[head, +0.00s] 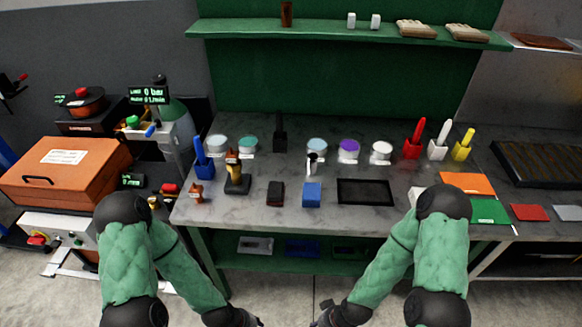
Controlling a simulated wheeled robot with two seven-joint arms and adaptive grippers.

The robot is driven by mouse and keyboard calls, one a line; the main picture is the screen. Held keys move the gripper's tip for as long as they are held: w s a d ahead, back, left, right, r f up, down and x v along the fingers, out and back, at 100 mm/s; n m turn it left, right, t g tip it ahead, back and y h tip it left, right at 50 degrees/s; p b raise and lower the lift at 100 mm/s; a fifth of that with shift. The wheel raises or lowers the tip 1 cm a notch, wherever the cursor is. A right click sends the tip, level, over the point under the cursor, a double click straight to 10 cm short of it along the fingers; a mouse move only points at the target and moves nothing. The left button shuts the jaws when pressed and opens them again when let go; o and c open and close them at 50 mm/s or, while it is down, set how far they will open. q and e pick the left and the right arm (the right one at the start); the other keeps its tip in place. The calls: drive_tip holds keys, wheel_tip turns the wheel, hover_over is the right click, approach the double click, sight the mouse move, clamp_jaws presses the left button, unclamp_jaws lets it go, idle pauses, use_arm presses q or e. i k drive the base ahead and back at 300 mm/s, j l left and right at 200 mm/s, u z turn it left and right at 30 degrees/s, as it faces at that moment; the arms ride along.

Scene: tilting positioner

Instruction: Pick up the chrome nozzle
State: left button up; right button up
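A small upright piece with a pale, shiny top and a dark lower part (312,163) stands on the grey workbench (345,217), behind the blue block. It may be the chrome nozzle, but it is too small to be sure. My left gripper (246,321) and my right gripper (326,321) are low at the bottom edge of the head view, in front of the bench and well apart from everything on it. Both are partly cut off, so their fingers cannot be made out.
A blue block (312,194), a dark block (275,193) and a black tray (365,181) lie along the front. A brown-topped stand (236,178) is at left. Lidded jars (348,150) and coloured holders (412,148) line the back. A green shelf (345,34) hangs above.

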sight(312, 159)
drive_tip(key=i+l+u, duration=0.1)
drive_tip(key=l+u, duration=0.2)
drive_tip(key=u, duration=0.2)
drive_tip(key=l+u, duration=0.3)
drive_tip(key=u, duration=0.15)
drive_tip(key=l+u, duration=0.35)
drive_tip(key=u, duration=0.15)
drive_tip(key=i, duration=0.05)
